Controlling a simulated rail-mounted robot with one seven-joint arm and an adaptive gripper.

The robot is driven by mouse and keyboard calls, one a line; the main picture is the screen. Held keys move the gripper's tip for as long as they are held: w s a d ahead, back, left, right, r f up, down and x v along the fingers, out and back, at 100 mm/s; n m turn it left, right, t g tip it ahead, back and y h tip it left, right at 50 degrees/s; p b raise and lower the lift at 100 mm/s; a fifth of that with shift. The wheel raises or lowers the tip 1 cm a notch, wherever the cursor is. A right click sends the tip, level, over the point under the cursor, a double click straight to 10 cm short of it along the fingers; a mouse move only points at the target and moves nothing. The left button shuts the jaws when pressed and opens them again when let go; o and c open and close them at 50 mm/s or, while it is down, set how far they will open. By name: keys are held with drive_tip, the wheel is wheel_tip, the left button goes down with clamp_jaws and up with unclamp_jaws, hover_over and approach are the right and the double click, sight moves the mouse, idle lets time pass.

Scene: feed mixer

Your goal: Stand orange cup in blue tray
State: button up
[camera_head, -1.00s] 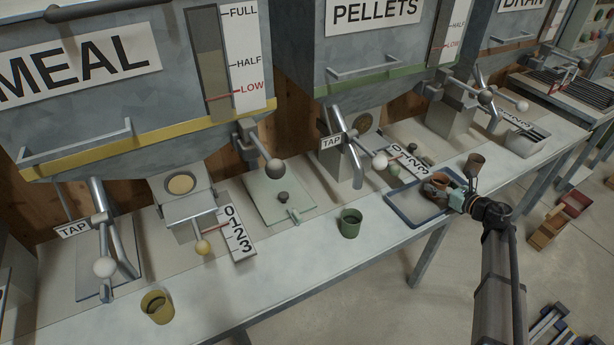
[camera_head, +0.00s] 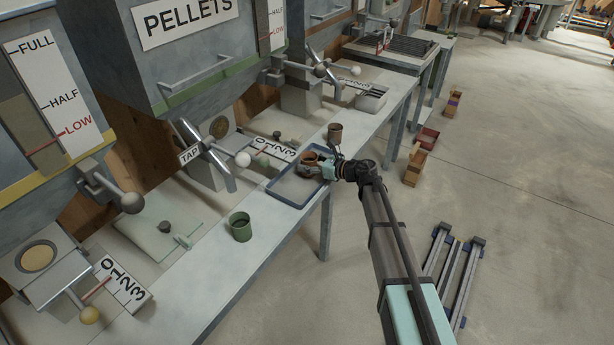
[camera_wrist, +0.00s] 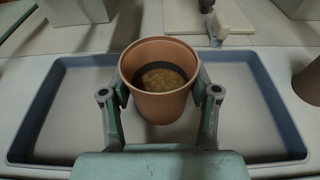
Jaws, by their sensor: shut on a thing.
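The orange cup (camera_wrist: 160,85) is between the fingers of my gripper (camera_wrist: 160,100), which is shut on it. The cup is upright, with some tan pellets at its bottom. In the head view the orange cup (camera_head: 309,159) shows at my gripper (camera_head: 322,166), partly covered by it. The blue tray (camera_wrist: 38,123) lies under and around the cup in the wrist view. In the head view the blue tray (camera_head: 291,194) lies on the bench, with the cup over its far part. I cannot tell whether the cup's base touches the tray floor.
A brown cup (camera_head: 335,133) stands just beyond the tray, also at the wrist view's right edge (camera_wrist: 311,82). A green cup (camera_head: 240,227) stands on the bench to the left. The pellets tap lever (camera_head: 205,152) projects over the bench behind.

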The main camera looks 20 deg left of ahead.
drive_tip(key=shift+f, duration=0.3)
drive_tip(key=o, duration=1.1)
drive_tip(key=shift+d, duration=0.1)
